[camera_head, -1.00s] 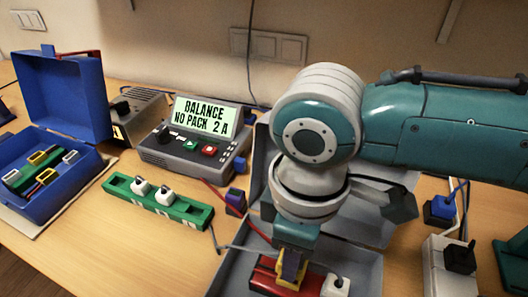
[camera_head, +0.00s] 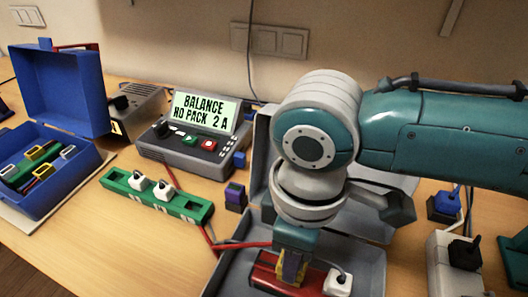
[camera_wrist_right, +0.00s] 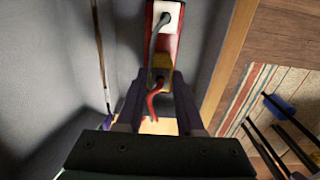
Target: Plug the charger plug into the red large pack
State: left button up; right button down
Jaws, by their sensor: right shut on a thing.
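The red large pack (camera_head: 270,272) lies in the open grey case at the bottom of the head view. It also shows in the right wrist view (camera_wrist_right: 153,48). My right gripper (camera_head: 292,266) points down at the pack. In the wrist view its fingers (camera_wrist_right: 160,88) are shut on a yellow plug (camera_wrist_right: 160,78) with a red cable, the charger plug, against the pack's end. I cannot tell how deep it sits. A white plug (camera_head: 338,283) with a grey cable is beside it on the pack. My left gripper is out of view.
The charger (camera_head: 195,135) displays "BALANCE NO PACK 2 A". A green strip (camera_head: 190,207) holds two white plugs. An open blue box (camera_head: 85,185) with small packs stands left. A white power strip (camera_head: 437,265) stands right.

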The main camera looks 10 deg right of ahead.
jog(key=shift+f, duration=0.4)
jog(key=shift+c, duration=2.3)
grip_release()
notch_tip(320, 180, up, 10)
jog(key=shift+p, duration=0.4)
